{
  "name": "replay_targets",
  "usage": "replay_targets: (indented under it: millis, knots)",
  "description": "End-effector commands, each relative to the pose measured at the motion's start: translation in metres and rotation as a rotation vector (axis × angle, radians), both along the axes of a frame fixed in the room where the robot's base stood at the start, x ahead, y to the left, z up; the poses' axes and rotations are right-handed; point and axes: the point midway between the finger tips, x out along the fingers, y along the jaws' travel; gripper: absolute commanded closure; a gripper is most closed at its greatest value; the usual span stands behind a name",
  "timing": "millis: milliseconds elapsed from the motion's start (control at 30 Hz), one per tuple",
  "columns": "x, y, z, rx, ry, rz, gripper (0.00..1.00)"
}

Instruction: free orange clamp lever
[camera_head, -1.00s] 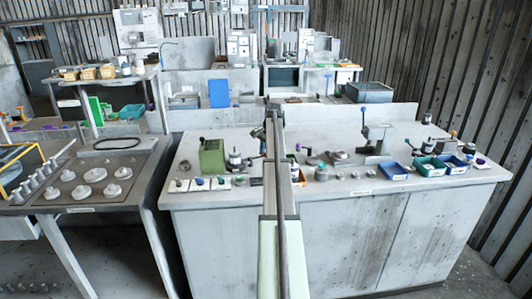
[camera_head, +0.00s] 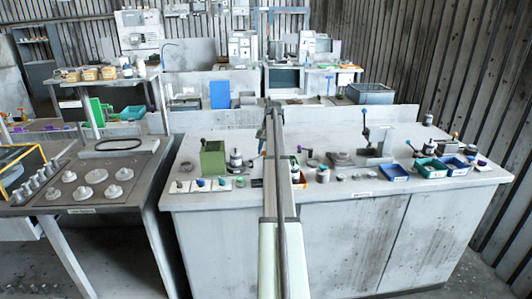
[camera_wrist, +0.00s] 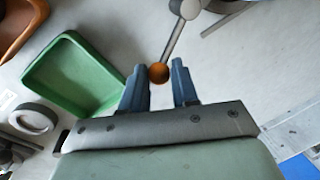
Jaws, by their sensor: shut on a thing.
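The orange ball knob (camera_wrist: 159,73) of the clamp lever shows in the wrist view, between the fingertips of my gripper (camera_wrist: 160,75). It sits nearer the left finger. A grey metal rod (camera_wrist: 174,38) runs from the knob up to a round grey joint (camera_wrist: 187,9) at the top edge. My gripper is shut on the knob. In the head view my own arm hides the gripper and the lever.
A green tray (camera_wrist: 37,84) lies left of the fingers in the wrist view, with a grey ring (camera_wrist: 34,119) below it. In the head view, the bench holds a green box (camera_head: 212,160), a blue-knobbed clamp (camera_head: 365,126) and blue trays (camera_head: 393,173).

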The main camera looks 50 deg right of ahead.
Motion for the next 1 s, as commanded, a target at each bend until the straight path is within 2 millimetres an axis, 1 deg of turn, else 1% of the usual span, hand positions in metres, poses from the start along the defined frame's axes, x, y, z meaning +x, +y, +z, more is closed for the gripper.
replay_targets:
  millis: [267, 600, 800, 1000]
  knots:
    - [0.017, -0.004, -0.001, 0.003, 0.008, 0.266, 1.00]
    - [0.039, -0.001, -0.001, 0.004, 0.009, 0.586, 1.00]
    - [0.049, 0.003, -0.001, 0.005, 0.009, 0.750, 1.00]
    - [0.057, 0.008, -0.002, 0.004, 0.009, 0.874, 1.00]
